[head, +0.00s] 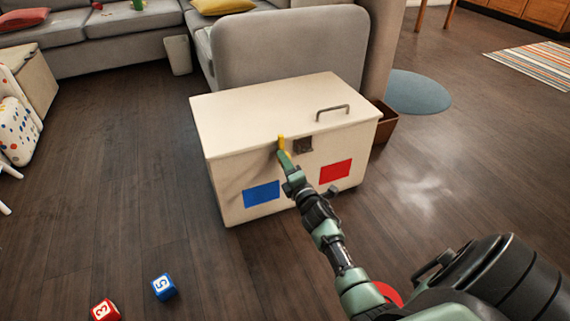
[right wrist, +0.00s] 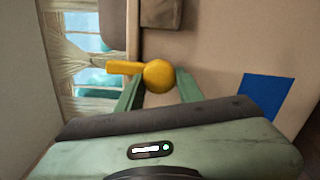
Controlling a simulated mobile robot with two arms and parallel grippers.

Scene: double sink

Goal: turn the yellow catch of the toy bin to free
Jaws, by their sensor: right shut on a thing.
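The toy bin (head: 232,160) is a cream box with its lid down and a grey handle (head: 332,111) on top. The yellow catch (head: 281,141) is on its front face near the lid's edge, with its arm pointing up. In the right wrist view the catch (right wrist: 158,75) shows a round knob with a short arm pointing left. My right gripper (head: 284,157) is at the catch, its two green fingers (right wrist: 158,92) on either side of the knob and shut on it. The fingers hide part of the catch in the head view. My left gripper is not in view.
A dark square plate (head: 302,146) is right of the catch. Blue (head: 262,195) and red (head: 335,172) patches mark the front. A red block (head: 105,311) and a blue block (head: 163,287) lie on the floor at lower left. A grey sofa (head: 290,50) stands behind.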

